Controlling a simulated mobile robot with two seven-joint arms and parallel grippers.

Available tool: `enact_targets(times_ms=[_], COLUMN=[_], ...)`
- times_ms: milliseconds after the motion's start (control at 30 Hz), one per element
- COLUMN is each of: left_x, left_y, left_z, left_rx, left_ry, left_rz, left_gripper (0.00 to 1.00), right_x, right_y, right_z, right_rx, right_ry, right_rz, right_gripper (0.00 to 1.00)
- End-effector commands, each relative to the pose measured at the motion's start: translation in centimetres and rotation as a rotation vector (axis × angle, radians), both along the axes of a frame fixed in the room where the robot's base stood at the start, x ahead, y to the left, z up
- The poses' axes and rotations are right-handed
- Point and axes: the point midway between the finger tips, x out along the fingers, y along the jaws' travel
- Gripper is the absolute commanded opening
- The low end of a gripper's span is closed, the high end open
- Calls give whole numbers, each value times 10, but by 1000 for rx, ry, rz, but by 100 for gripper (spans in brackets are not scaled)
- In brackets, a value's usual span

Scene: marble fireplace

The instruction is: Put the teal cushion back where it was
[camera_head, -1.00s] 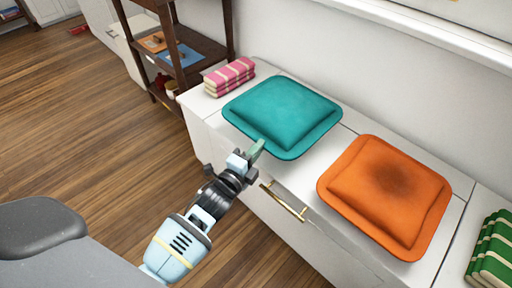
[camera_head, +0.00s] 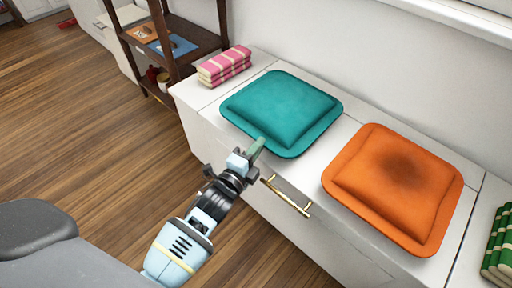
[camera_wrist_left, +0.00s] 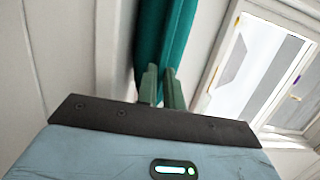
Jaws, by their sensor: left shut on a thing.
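The teal cushion (camera_head: 282,110) lies flat on the white cabinet top, left of the orange cushion. Its near edge meets my left gripper (camera_head: 257,147), which is shut on that edge. In the left wrist view, the teal cushion (camera_wrist_left: 165,38) shows as a narrow band running up from the two green fingers (camera_wrist_left: 162,88). The fingers hide the exact grip on the edge. My right gripper is not in view.
The orange cushion (camera_head: 393,188) has a dark patch in its middle. A pink striped stack (camera_head: 224,66) lies at the left end of the cabinet and green striped cloth (camera_head: 498,245) at the right. A gold handle (camera_head: 287,196) sticks out in front. A dark shelf (camera_head: 190,45) stands at the left.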

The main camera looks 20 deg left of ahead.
Motion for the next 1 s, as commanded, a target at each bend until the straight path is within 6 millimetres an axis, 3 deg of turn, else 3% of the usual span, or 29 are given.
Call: enact_targets(times_ms=[167,200,367,733,1000], left_x=[0,0,0,0,-42], left_y=[0,0,0,0,6], left_z=[-2,-4,-3,2,0], left_rx=[-1,0,0,0,-2], left_ry=[-5,0,0,-1,2], left_rz=[-1,0,0,0,0], left_gripper=[0,10,31,31,31], right_x=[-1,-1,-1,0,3], right_y=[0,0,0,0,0], right_z=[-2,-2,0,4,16], right_rx=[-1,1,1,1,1], right_ry=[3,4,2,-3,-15], right_rz=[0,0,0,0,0], right_gripper=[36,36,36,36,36])
